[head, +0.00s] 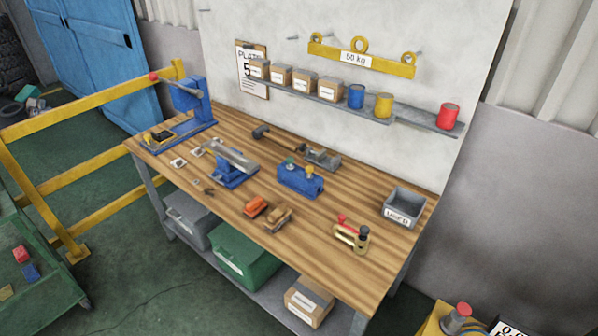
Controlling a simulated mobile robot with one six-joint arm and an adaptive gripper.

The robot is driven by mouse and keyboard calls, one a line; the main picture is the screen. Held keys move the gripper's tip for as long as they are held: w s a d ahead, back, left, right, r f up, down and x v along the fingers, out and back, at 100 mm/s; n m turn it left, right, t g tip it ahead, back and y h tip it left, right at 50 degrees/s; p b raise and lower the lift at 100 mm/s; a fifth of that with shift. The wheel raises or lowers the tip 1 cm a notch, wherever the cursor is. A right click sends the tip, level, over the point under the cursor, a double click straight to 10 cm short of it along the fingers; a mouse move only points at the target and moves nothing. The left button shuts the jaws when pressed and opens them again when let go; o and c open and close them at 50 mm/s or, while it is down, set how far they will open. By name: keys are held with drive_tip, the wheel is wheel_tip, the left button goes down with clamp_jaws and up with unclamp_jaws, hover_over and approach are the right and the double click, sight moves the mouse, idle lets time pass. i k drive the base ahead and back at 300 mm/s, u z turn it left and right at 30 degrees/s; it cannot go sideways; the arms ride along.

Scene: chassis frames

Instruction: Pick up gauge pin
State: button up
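No part is marked as the gauge pin, and I cannot tell for certain which one it is. A blue block (299,181) near the middle of the wooden bench carries a green-topped pin (290,162) and a yellow-topped pin (309,171), both upright. A brass-coloured fixture (349,240) near the bench's front right has a red knob (342,219) and a black knob (364,231). My gripper is not in view.
The wooden bench (335,203) also bears a blue press (195,103), a blue vise-like tool (232,172), an orange block (256,206) and a grey bin (403,207). A wall shelf (330,102) holds boxes and cans. A yellow rail (85,107) stands left.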

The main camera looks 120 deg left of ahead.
sight(290, 159)
drive_tip(key=u, duration=0.4)
drive_tip(key=i, duration=0.3)
drive_tip(key=u, duration=0.5)
drive_tip(key=k, duration=0.2)
drive_tip(key=u, duration=2.65)
drive_tip(key=k, duration=0.15)
drive_tip(key=u, duration=1.05)
